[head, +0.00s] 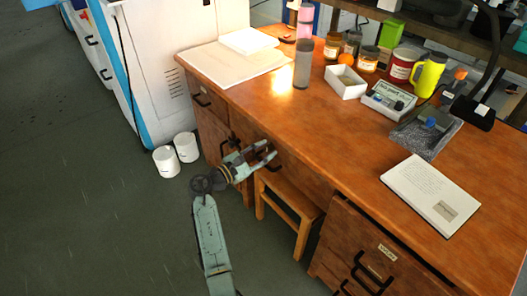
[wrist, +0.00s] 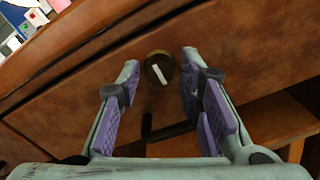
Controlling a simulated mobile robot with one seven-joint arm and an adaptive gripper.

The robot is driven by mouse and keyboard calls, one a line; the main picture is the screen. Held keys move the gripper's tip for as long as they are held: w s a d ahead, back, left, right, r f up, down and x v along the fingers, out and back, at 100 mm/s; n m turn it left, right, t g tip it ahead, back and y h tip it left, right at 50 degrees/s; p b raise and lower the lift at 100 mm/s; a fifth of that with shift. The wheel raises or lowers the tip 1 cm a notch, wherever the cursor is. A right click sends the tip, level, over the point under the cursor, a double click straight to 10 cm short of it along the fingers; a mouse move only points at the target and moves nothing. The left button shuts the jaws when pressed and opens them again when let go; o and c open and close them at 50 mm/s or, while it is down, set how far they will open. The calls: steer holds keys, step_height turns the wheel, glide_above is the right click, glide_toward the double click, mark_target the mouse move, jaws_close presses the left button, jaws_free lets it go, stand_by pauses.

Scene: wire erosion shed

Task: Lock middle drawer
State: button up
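The middle drawer (head: 302,173) is in the wooden desk's front, above a small stool, and looks shut. In the wrist view, the drawer front (wrist: 255,45) fills much of the picture. A dark bar handle (wrist: 168,132) shows below the lock, partly between my fingers. My gripper (wrist: 160,58) is open and empty, its purple-padded fingers on either side of the lock in the picture. I cannot tell if they touch the drawer. In the head view, my gripper (head: 270,152) is close to the desk front.
A wooden stool (head: 288,212) stands under the desk, just right of my gripper. Drawers with black handles (head: 374,273) are at the right. Two white pots (head: 166,161) stand on the floor at left. The desktop (head: 300,115) holds jars, a box and a book (head: 430,195).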

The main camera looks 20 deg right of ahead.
jaws_close()
steer(key=shift+f+m+b, duration=0.1)
steer(key=shift+m+b, duration=0.3)
steer(key=shift+f+m+b, duration=0.1)
steer(key=shift+m+b, duration=0.85)
steer(key=shift+m, duration=0.05)
steer(key=m+b, duration=1)
steer(key=b, duration=0.1)
steer(key=shift+m, duration=0.4)
steer(key=shift+m+b, duration=1.15)
steer(key=shift+m, duration=0.05)
steer(key=shift+m+b, duration=0.9)
steer(key=shift+r, duration=0.25)
